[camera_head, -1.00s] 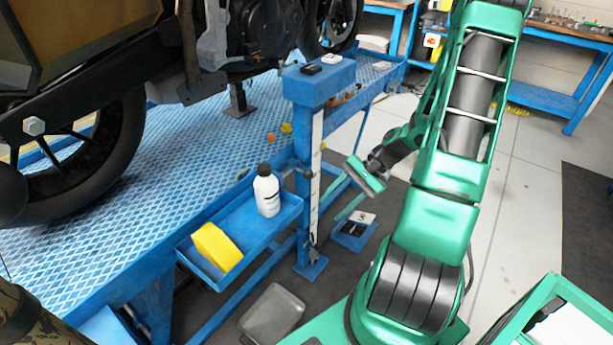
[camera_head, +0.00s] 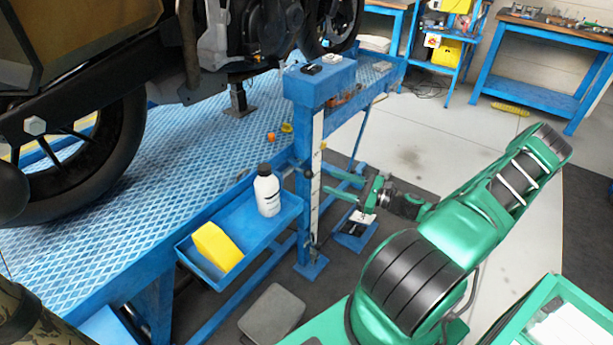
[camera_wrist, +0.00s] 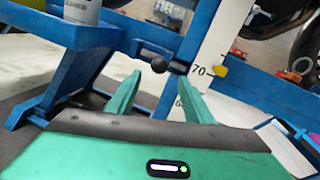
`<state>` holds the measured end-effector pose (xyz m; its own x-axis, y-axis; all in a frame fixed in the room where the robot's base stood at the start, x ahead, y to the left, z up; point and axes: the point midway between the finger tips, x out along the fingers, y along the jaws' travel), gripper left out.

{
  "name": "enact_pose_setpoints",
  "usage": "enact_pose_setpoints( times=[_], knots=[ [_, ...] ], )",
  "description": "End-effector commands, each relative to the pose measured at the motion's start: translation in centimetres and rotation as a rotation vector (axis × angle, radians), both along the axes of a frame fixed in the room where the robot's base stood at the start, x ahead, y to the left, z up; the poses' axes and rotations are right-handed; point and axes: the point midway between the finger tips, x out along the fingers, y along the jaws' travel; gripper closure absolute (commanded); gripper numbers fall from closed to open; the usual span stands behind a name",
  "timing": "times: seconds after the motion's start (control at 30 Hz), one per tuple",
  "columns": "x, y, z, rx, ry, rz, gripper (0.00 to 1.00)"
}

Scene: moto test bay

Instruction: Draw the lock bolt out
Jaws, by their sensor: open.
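The lock bolt (camera_wrist: 160,64) shows in the wrist view as a dark round knob on a short dark stem, beside the blue post with the white scale (camera_wrist: 212,50). My gripper (camera_wrist: 161,80) is open and empty. Its two green fingers point toward the knob, which appears between and just beyond their tips; I cannot tell the exact gap. In the head view my gripper (camera_head: 356,194) is low, to the right of the scale post (camera_head: 315,185). The bolt is too small there to make out clearly. A yellow pointer (camera_wrist: 221,71) sits by the 70 mark.
A blue side tray (camera_head: 238,238) with a white bottle (camera_head: 268,190) and a yellow block (camera_head: 216,247) is left of the post. A motorcycle (camera_head: 70,130) stands on the blue lift platform (camera_head: 200,165). Blue frame bars are close around my gripper. Open floor (camera_head: 440,150) lies to the right.

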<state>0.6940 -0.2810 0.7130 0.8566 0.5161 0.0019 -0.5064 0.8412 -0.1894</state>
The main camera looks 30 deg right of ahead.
Motion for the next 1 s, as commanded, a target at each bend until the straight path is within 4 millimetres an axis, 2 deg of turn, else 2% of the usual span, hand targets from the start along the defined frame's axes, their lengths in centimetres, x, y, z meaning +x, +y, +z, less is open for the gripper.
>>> enact_pose_setpoints(
  times=[0.6,0.8,1.0],
  knots=[
    [7.8,4.8,0.0,-0.003,0.0,0.003,0.53],
    [8.8,5.4,0.0,-0.003,0.001,0.002,0.53],
    [8.9,5.4,0.0,-0.003,0.001,0.001,0.53]
  ],
)
